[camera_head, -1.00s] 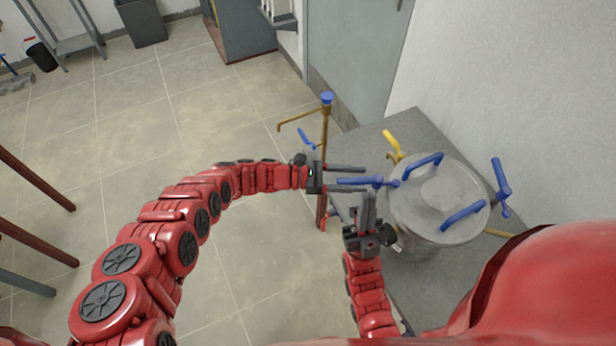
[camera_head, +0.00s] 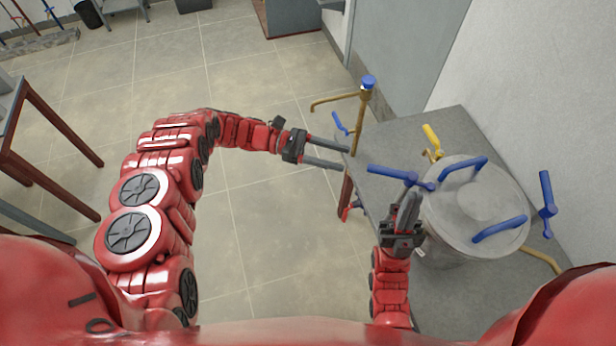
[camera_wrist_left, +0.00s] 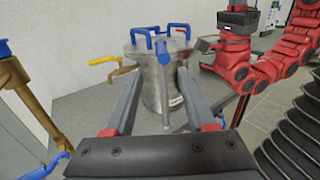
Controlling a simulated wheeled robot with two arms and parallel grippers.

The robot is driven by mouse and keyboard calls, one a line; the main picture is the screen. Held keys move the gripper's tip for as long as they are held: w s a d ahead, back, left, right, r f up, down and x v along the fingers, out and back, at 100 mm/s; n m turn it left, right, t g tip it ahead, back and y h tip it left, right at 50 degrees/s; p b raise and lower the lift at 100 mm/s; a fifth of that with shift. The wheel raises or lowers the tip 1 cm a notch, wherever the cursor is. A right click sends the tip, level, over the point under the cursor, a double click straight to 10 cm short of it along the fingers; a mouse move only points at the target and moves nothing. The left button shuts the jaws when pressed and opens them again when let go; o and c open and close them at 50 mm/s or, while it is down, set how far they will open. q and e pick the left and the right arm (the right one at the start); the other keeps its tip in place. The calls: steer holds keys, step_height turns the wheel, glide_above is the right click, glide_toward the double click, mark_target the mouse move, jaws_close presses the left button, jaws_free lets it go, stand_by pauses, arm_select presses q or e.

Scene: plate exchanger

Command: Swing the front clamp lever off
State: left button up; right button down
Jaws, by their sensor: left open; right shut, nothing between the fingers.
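A grey metal pot (camera_head: 450,225) with a flat lid stands on a grey table. A blue clamp lever (camera_head: 392,173) sticks out leftward from the lid's near left rim; in the left wrist view the blue lever (camera_wrist_left: 164,52) points at the camera. A second blue clamp lever (camera_head: 546,200) stands at the right rim. My left gripper (camera_head: 346,158) is open and empty, left of the first lever's free end and apart from it. My right gripper (camera_head: 410,194) is shut, with its fingertips close by that lever's inner end; whether they touch it I cannot tell.
Two blue loop handles (camera_head: 463,168) sit on the lid. A yellow-handled valve (camera_head: 432,138) is behind the pot. A brass pipe with a blue cap (camera_head: 368,82) rises at the table's left edge, near my left gripper. The wall is close on the right; open floor (camera_head: 255,210) lies left.

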arm_select(q)
steer(key=b+v, duration=0.2)
steer(key=v, duration=0.3)
steer(key=w+a+f+t+y, duration=0.1)
steer(key=w+f+t+y, duration=0.1)
steer(key=f, duration=0.6)
steer(key=w+a+f+t+y, duration=0.1)
steer(key=f+t+y, duration=0.1)
steer(key=f, duration=0.7)
steer(key=shift+w+y, duration=0.4)
